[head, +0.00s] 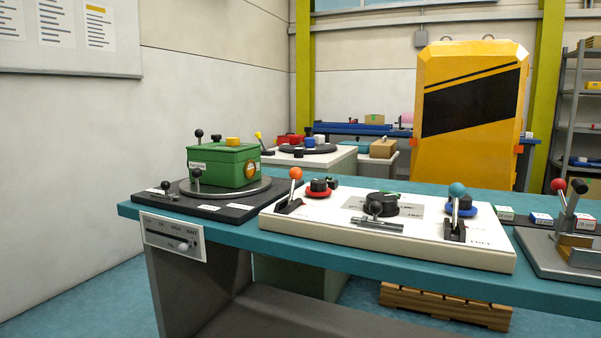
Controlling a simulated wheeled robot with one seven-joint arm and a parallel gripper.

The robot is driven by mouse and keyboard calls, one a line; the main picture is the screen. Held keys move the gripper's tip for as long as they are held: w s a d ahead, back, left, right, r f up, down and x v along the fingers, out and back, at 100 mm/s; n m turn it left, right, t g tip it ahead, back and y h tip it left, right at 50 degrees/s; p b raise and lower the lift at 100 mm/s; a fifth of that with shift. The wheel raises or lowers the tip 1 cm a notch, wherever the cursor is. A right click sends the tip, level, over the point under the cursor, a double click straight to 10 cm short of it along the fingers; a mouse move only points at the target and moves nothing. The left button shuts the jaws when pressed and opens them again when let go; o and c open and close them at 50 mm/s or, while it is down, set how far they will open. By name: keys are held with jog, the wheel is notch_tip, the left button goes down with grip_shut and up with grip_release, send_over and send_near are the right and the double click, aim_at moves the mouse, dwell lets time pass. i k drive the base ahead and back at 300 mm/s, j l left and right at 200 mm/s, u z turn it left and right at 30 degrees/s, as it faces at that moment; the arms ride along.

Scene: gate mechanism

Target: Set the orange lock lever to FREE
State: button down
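The orange lock lever (295,174) stands at the left end of a white panel (370,238) on the teal bench in the head view. It has an orange ball on a metal stem that rises from a black base (289,206). The stem is nearly upright. Labels lie on the panel near it, but their words are too small to read, so I cannot tell which setting it is at. My gripper is not in view.
Right of the lever are a black knob on a red ring (320,188), a black dial with a handle (381,204) and a teal-ball lever (457,190). A green box (224,166) stands left on a turntable. A red-ball lever (558,186) is far right.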

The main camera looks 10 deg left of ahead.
aim_at(295, 174)
jog(key=i+j, duration=0.1)
jog(key=j, duration=1.15)
jog(key=i, duration=0.05)
